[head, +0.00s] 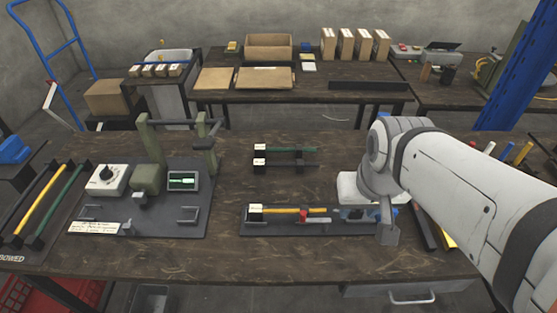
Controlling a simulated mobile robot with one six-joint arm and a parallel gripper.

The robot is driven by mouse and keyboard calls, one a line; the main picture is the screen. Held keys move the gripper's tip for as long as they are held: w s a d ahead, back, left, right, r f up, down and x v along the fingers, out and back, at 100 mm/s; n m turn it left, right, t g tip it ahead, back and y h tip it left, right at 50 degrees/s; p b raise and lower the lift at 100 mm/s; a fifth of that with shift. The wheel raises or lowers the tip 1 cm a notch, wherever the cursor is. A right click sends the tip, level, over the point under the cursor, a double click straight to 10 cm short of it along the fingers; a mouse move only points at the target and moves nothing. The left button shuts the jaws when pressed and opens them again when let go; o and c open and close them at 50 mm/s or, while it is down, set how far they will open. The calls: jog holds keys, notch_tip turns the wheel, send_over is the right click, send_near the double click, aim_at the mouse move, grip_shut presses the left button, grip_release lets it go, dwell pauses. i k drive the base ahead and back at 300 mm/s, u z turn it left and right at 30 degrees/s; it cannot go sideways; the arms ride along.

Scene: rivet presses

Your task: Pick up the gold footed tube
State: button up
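A yellow-gold tube (283,210) lies level along the dark tray (300,229) at the front middle of the near bench. A red piece is beside or on its right part. Another yellow tube (40,199) lies on the rack at the far left, next to a green one. I cannot tell which yellow tube has a foot. My arm reaches in from the right, and its end, my gripper (388,228), is low over the tray's right end. The arm hides part of that area, and the finger opening cannot be made out.
A press station (146,180) with a dial box and small screen stands left of the tray. Green and dark rods (290,150) lie behind the tray. More coloured rods (506,149) are at the right. Boxes stand on the back bench (305,85). Bare bench surrounds the rods.

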aim_at(256, 211)
jog(key=u, duration=0.1)
jog(key=k, duration=0.35)
jog(key=z, duration=2.5)
jog(key=k, duration=1.9)
jog(key=u, duration=1.6)
jog(key=i, duration=1)
jog(key=u, duration=0.1)
